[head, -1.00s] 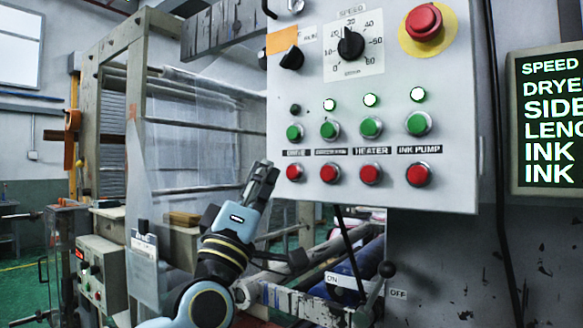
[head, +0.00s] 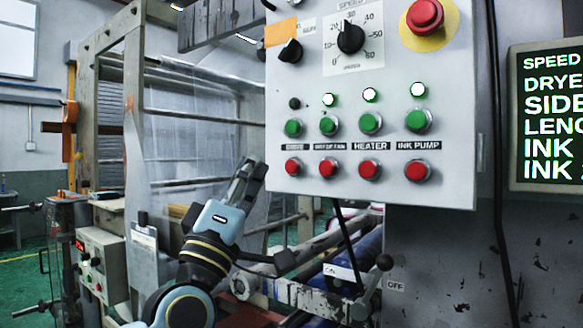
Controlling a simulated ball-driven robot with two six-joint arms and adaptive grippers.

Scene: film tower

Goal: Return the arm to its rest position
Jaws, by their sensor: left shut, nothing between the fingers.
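My left gripper (head: 246,180) is shut and empty. It points up and to the right, below and left of the grey control panel (head: 462,170), and shows apart from the panel's buttons in the picture. My left arm comes up from the bottom of the head view, light blue and black. My right gripper is not in the view.
The panel has green buttons (head: 370,123), red buttons (head: 370,168), a speed knob (head: 350,39) and a red emergency stop (head: 425,16). A display (head: 546,120) is at right, a smaller control box (head: 103,265) at lower left.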

